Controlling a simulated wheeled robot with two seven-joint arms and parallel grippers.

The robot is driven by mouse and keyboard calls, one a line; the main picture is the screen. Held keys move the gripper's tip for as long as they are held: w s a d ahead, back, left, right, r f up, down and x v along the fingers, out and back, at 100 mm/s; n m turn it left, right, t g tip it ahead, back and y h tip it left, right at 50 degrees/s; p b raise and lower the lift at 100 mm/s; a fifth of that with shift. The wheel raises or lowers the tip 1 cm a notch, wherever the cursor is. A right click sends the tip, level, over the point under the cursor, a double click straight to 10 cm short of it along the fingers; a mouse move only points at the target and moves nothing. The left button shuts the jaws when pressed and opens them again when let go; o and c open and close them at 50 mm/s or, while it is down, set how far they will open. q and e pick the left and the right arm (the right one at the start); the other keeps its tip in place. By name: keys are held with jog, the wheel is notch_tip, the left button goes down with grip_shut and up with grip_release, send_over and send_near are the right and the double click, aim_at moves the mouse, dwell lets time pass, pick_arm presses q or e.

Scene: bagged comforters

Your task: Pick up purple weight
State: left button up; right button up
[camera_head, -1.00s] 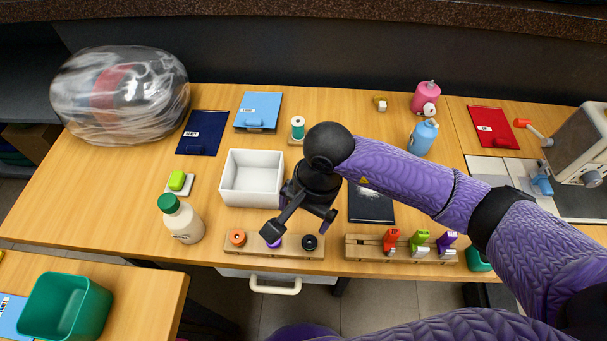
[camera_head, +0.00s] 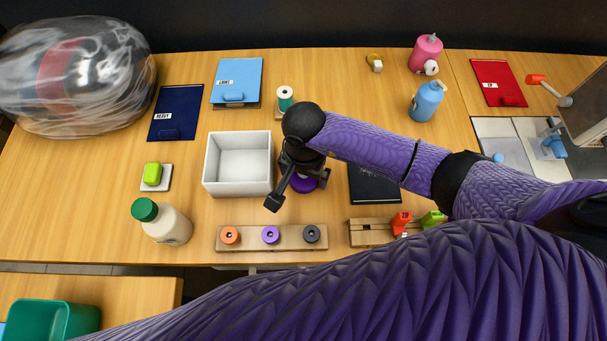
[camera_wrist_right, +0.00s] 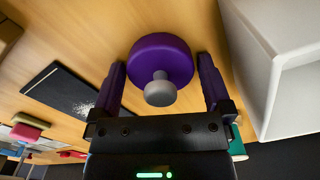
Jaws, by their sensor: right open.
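A purple round weight with a grey knob (camera_wrist_right: 160,60) stands on the wooden table between the white box and a dark notebook. In the head view, part of this purple weight (camera_head: 304,184) shows beneath my right gripper (camera_head: 299,192). My right gripper is open. In the right wrist view, its two fingers (camera_wrist_right: 162,78) lie on either side of the weight, with gaps to both. The knob points toward the camera. A smaller purple disc (camera_head: 270,235) with a dark centre sits in a wooden rack (camera_head: 250,244) between an orange and a black one. My left gripper is not in view.
The white box (camera_head: 209,166) is close left of my right gripper; the dark notebook (camera_head: 374,187) is to its right. A teal spool (camera_head: 285,98) stands behind. A white bottle with a green cap (camera_head: 167,224) stands front left. Open table lies between rack and box.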

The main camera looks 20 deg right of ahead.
jog(key=shift+r, duration=0.1)
jog(key=c, duration=1.2)
jog(key=shift+o, duration=0.2)
notch_tip(320, 180, up, 10)
jog(key=p, duration=0.3)
